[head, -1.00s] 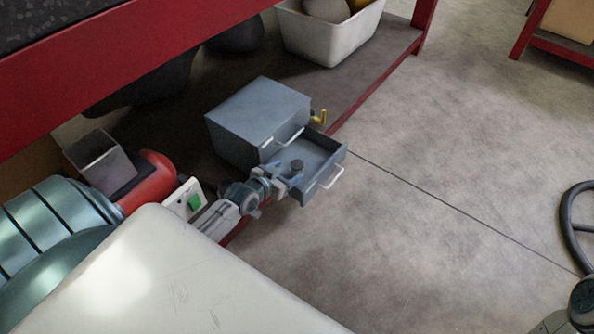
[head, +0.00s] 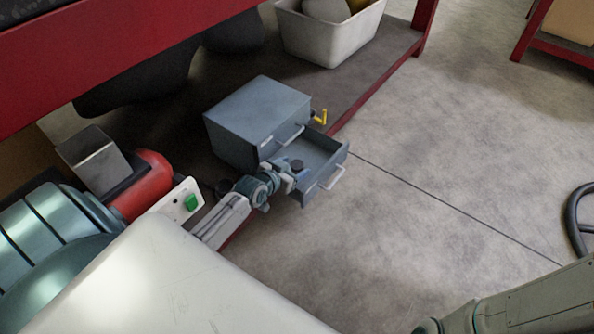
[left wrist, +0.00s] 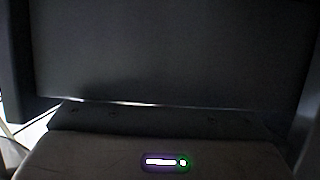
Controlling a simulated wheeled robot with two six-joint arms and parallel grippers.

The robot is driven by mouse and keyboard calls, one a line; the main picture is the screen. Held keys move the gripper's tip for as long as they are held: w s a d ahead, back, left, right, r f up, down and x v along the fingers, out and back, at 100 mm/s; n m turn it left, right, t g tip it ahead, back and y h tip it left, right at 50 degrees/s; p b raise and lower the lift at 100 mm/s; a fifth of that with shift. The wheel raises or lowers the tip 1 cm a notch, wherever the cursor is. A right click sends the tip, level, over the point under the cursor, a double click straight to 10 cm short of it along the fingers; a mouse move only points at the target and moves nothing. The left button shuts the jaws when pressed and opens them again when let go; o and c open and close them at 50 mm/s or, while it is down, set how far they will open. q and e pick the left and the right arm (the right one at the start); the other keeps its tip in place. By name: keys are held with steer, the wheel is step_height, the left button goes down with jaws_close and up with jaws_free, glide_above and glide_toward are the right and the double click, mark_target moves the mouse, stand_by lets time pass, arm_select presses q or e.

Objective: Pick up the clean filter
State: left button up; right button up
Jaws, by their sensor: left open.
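A grey-blue metal cabinet (head: 258,118) stands on the low shelf in the head view, with its drawer (head: 328,160) pulled out. A small dark round thing (head: 297,164) shows at the drawer's near left side; it may be the filter, but I cannot tell, nor whether it is clean. My left gripper (head: 287,176) is open at the near left side of the drawer, close to the dark thing. Its fingertips are hard to make out. The left wrist view shows mostly a dark flat surface (left wrist: 170,50), with no filter recognisable. My right gripper is not seen.
A white bin (head: 330,40) stands at the back of the shelf. A red and teal machine (head: 65,225) with a green button (head: 191,202) is at the left. Open grey floor (head: 450,150) lies to the right. My right arm crosses the lower right corner.

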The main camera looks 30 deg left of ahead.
arm_select(q)
steer(key=c, duration=1.1)
steer(key=shift+r, duration=0.2)
